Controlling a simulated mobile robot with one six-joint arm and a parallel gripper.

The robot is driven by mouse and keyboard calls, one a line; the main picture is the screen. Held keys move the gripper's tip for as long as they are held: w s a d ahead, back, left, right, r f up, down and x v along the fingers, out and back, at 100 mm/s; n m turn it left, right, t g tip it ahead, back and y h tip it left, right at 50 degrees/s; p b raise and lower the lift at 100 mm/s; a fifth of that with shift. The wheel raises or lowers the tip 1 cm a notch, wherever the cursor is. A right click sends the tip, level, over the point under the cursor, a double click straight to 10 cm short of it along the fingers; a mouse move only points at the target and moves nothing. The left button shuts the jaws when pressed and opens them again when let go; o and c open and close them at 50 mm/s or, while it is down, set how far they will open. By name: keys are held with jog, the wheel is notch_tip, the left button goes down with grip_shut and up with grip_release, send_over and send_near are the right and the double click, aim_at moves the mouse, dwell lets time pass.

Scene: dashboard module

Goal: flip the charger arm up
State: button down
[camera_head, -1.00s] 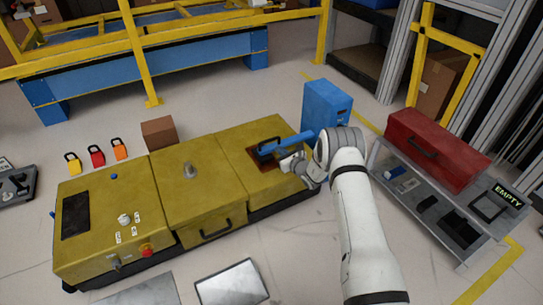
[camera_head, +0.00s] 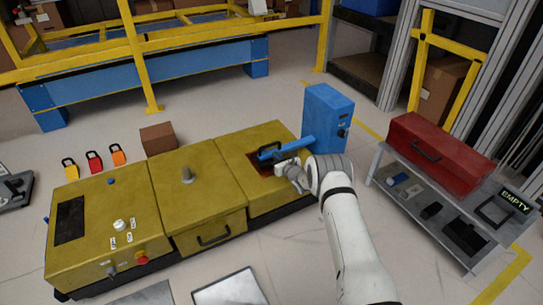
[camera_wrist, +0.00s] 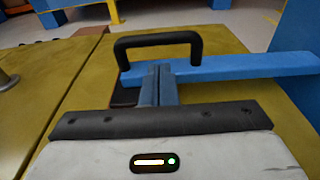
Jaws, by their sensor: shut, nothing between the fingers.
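The charger arm (camera_head: 290,146) is a blue bar lying nearly flat over the right-hand yellow section, running out from the blue charger box (camera_head: 326,112). It also shows in the wrist view (camera_wrist: 235,68), with a black arched handle (camera_wrist: 158,40) at its left end. My gripper (camera_head: 279,167) is at the near side of the bar's left end. In the wrist view its fingers (camera_wrist: 158,75) are shut together, with nothing between them. Their tips overlap the bar below the handle's arch; whether they touch it I cannot tell.
The yellow module (camera_head: 200,195) has knobs and a red button on its left section. A red toolbox (camera_head: 437,150) stands on a grey rack to the right. A brown box (camera_head: 158,137) and several coloured padlocks lie behind the module. Grey panels lie on the floor in front.

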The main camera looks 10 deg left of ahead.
jog(key=shift+b+x, duration=0.8)
jog(key=shift+x, duration=1.25)
